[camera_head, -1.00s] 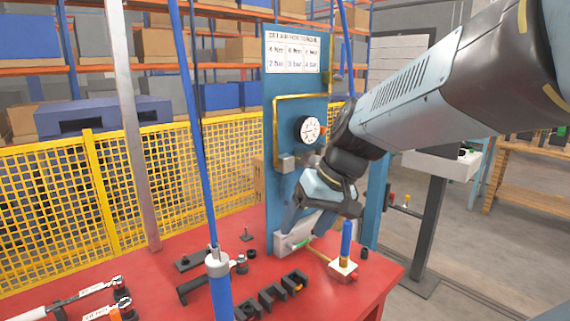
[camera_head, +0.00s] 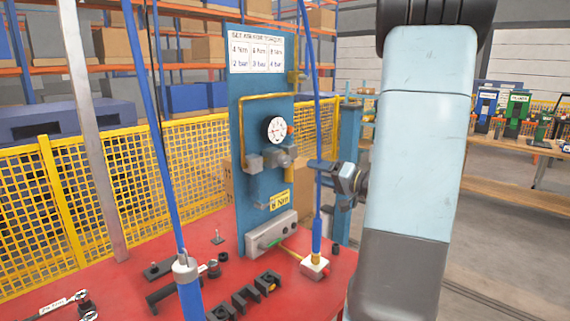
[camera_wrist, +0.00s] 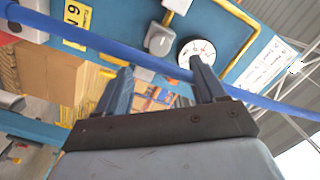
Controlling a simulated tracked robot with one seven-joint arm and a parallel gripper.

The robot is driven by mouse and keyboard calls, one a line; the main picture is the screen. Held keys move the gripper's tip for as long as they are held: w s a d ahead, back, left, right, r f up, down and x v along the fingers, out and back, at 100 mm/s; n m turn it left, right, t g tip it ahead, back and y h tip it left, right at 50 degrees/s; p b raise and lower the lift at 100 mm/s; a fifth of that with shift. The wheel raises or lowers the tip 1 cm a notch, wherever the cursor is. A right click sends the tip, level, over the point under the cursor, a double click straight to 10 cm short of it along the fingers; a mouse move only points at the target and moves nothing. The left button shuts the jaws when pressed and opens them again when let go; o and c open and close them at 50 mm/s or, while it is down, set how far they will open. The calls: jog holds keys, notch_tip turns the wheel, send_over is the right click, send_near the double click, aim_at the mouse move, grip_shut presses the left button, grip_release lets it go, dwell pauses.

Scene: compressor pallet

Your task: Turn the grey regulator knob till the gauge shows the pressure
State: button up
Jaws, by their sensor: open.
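The grey regulator knob (camera_head: 285,156) sits on the blue panel (camera_head: 246,200), just below the round white gauge (camera_head: 275,130). The gauge's needle is too small to read. My gripper (camera_head: 321,166) is to the right of the knob, apart from it, with its fingers towards the panel. In the wrist view my gripper (camera_wrist: 163,85) is open, with nothing held between its fingers. There the knob (camera_wrist: 159,40) and the gauge (camera_wrist: 196,51) appear beyond the fingers, turned sideways.
A blue hose (camera_head: 318,130) hangs near my fingers and crosses the wrist view. The white chart (camera_head: 255,52) lists Nm above bar values. A grey box (camera_head: 272,234) and loose parts lie on the red table (camera_head: 240,270).

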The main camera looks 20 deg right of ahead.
aim_at(287, 163)
jog(key=shift+t, duration=0.3)
jog(key=x, duration=1.3)
jog(key=shift+w+d+f, duration=0.15)
jog(key=shift+w+d, duration=0.15)
jog(key=shift+w, duration=0.15)
jog(key=c, duration=1.1)
